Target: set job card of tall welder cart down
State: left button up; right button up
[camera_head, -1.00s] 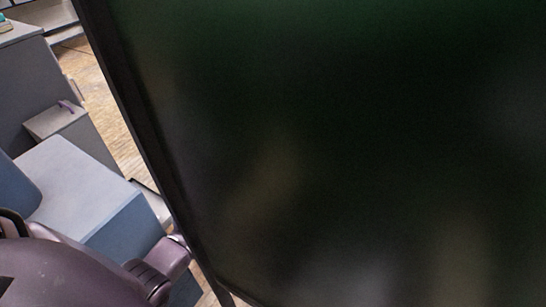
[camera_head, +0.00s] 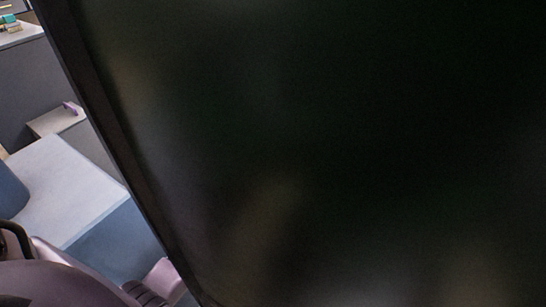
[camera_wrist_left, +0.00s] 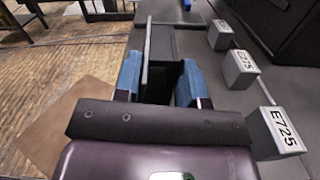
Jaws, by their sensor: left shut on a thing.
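My left gripper (camera_wrist_left: 158,82) shows in the left wrist view with two blue finger pads. In the head view a large dark panel with a black frame (camera_head: 108,125) hides the left gripper and most of the scene. My right gripper is not in view.
Grey blocks with black lettering, the nearest marked E725 (camera_wrist_left: 284,131), line the right of the grey surface in the wrist view. Wooden floor (camera_wrist_left: 60,70) lies to the left. In the head view a blue-and-grey box-like unit (camera_head: 65,185) stands left of the panel.

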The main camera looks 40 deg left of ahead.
pick_arm(q)
jog(key=shift+s+f+b, duration=0.25)
jog(key=shift+f+b, duration=0.05)
jog(key=shift+f, duration=0.3)
jog(key=o, duration=0.9)
jog(key=shift+o, duration=0.2)
jog(key=shift+w+r+p, duration=0.1)
jog(key=shift+r+p, duration=0.3)
jog(key=shift+r, duration=0.2)
jog(key=s+p, duration=0.1)
jog(key=s, duration=1)
jog(key=shift+s+d+f+p, duration=0.15)
jog(key=shift+s+d+p, duration=0.15)
jog(key=shift+p, duration=0.05)
